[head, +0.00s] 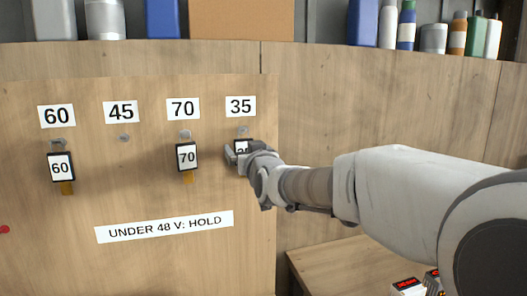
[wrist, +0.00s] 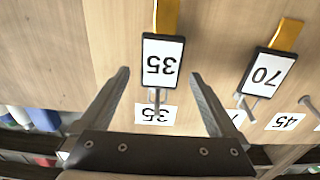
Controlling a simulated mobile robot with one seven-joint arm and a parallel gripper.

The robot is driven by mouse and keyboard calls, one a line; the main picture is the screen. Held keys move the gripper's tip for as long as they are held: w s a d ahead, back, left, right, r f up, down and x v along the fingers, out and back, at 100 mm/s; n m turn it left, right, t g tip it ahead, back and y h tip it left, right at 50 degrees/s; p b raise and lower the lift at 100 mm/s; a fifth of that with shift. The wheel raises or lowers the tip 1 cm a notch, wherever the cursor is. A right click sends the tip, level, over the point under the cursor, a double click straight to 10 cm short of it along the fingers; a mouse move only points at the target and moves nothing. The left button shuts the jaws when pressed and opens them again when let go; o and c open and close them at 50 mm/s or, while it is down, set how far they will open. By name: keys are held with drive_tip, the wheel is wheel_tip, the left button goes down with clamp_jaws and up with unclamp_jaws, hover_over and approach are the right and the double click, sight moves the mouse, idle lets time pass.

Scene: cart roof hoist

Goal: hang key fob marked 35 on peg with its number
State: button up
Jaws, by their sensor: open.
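The key fob marked 35 (head: 242,147) is at the peg (head: 243,129) under the 35 label (head: 240,106). In the wrist view, which is upside down, the black-framed fob (wrist: 163,62) with its yellow tag appears to hang from the peg (wrist: 155,100), in line with the 35 label (wrist: 143,113). My gripper (wrist: 160,74) is open, with one finger on each side of the fob and clear gaps between. In the head view my gripper (head: 232,152) hides part of the fob.
Fob 70 (head: 187,157) hangs under the 70 label, close to my gripper's side. Fob 60 (head: 61,168) hangs under the 60 label. The 45 peg (head: 124,138) is empty. A low wooden surface (head: 330,270) with small items is at lower right.

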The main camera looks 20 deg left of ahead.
drive_tip(key=b+v, duration=0.3)
drive_tip(key=v, duration=1.3)
drive_tip(key=s+d+f+m+g+h, duration=0.2)
drive_tip(key=d+f+h, duration=0.3)
drive_tip(key=d, duration=0.7)
drive_tip(key=s+d+f+m+g+h, duration=0.1)
drive_tip(key=s+d+f+m+h, duration=0.2)
drive_tip(key=d+f, duration=0.65)
drive_tip(key=s+d+f+m+g+h, duration=0.1)
drive_tip(key=s+d+f+g, duration=0.1)
drive_tip(key=s+d, duration=0.4)
drive_tip(key=s+d+f+m+g+h, duration=0.2)
drive_tip(key=s+d+f+g, duration=0.1)
drive_tip(key=s+d, duration=0.3)
drive_tip(key=shift+d+f+h+b, duration=0.3)
drive_tip(key=shift+d+f, duration=0.55)
drive_tip(key=shift+s, duration=0.1)
